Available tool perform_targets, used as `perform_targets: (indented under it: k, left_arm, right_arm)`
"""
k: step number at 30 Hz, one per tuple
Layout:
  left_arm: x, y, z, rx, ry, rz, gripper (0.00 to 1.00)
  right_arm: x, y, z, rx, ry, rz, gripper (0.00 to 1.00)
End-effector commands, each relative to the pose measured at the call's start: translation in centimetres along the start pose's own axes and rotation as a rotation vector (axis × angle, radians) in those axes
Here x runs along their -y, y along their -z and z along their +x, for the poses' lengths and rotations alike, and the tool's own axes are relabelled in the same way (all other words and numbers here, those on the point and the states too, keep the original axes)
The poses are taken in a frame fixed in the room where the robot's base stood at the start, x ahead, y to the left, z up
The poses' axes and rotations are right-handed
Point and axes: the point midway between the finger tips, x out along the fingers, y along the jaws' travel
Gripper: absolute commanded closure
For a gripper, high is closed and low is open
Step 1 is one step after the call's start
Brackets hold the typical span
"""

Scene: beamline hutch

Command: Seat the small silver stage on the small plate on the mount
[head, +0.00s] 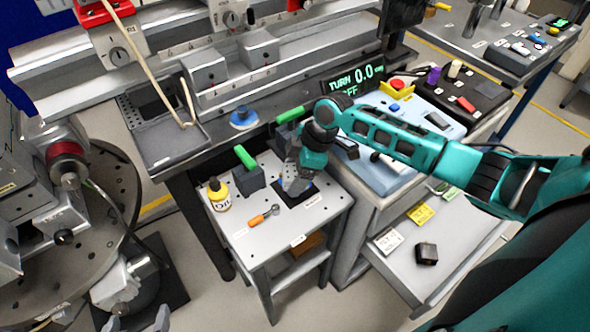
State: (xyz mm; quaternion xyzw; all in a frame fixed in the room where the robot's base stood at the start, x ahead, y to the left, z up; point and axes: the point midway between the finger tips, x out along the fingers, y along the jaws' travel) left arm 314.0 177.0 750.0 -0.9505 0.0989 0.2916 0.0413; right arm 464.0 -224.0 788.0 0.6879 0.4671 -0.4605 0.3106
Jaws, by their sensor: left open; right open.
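My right gripper (296,184) comes in from the right on the teal arm and points down over a dark square pad (292,197) on a small grey table (262,236). Its jaws are open. A small silver-grey piece shows around the fingertips, but the gripper largely covers it, and I cannot tell whether it is the small silver stage or part of the gripper. The small plate on the mount cannot be made out clearly. A large metal instrument with a red ring (66,150) stands at the far left.
On the small table are a yellow oil bottle (219,195), a dark block with a green handle (248,176) and an orange-handled tool (262,216). A rail bench with silver blocks (205,70) stands behind. An open drawer (440,268) juts out at the right.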

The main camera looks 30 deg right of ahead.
Motion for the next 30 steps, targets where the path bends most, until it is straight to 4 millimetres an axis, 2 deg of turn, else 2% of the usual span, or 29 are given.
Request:
perform_targets:
  k: [14, 17, 30]
  left_arm:
    - [0.0, 0.0, 0.0, 0.0, 0.0, 0.0, 0.1]
    - [0.0, 0.1, -0.1, 0.0, 0.0, 0.0, 0.1]
    - [0.0, 1.0, -0.8, 0.003, 0.0, 0.0, 0.1]
  right_arm:
    - [-0.6, -0.3, -0.3, 0.003, -0.019, 0.005, 0.06]
    - [-0.6, -0.3, -1.5, 0.003, -0.021, 0.004, 0.06]
    - [0.1, -0.1, -10.7, 0.001, -0.012, -0.001, 0.06]
